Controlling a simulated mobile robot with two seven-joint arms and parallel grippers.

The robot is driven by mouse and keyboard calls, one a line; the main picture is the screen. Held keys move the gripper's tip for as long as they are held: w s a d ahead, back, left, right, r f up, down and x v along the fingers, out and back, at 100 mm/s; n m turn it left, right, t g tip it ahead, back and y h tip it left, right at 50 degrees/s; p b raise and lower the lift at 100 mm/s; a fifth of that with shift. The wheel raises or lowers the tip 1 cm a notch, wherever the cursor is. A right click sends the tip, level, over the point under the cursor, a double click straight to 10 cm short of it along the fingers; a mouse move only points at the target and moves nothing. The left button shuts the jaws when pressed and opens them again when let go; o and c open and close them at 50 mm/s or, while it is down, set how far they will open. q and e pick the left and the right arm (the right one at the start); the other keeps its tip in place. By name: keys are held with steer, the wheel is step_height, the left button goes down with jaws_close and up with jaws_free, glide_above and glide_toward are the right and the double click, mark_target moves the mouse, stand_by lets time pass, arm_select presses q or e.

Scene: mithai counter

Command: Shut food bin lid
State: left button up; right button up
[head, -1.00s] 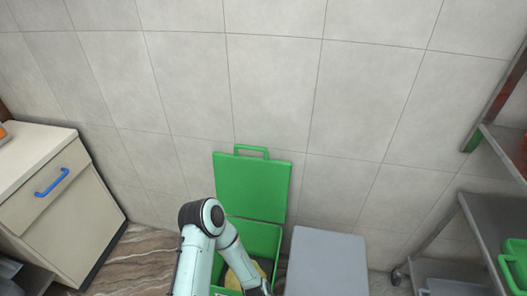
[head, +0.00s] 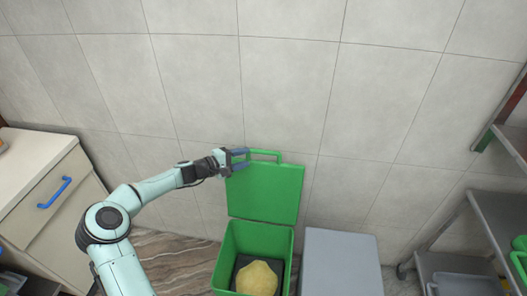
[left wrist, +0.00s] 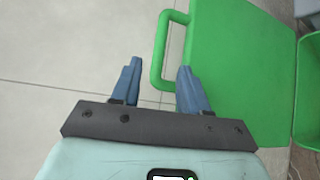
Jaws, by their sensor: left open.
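The green food bin (head: 231,262) stands against the tiled wall with its lid (head: 265,192) raised upright. A handle (head: 264,153) sticks up from the lid's top edge. My left gripper (head: 242,159) is at the lid's upper left corner, beside the handle. In the left wrist view the open blue fingers (left wrist: 157,88) point towards the lid (left wrist: 240,70), and the handle (left wrist: 163,50) lies beyond and between them. I cannot tell whether a finger touches the handle or lid. My right gripper is out of view.
A yellowish lump (head: 257,279) lies inside the bin. A grey closed bin (head: 340,264) stands to its right. A cream cabinet (head: 45,190) is at the left, and metal shelves (head: 500,215) are at the right.

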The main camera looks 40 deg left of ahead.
mark_target(261, 152)
arm_select(q)
steer(key=p+x, duration=0.1)
steer(key=x, duration=0.3)
steer(key=p+x, duration=0.2)
steer(key=x, duration=0.3)
steer(key=shift+w+r, duration=0.2)
steer(key=shift+w, duration=0.05)
steer(key=shift+w+f, duration=0.2)
steer(key=shift+f, duration=0.1)
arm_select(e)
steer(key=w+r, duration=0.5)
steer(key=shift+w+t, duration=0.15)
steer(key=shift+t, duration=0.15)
arm_select(q)
steer(key=shift+s, duration=0.1)
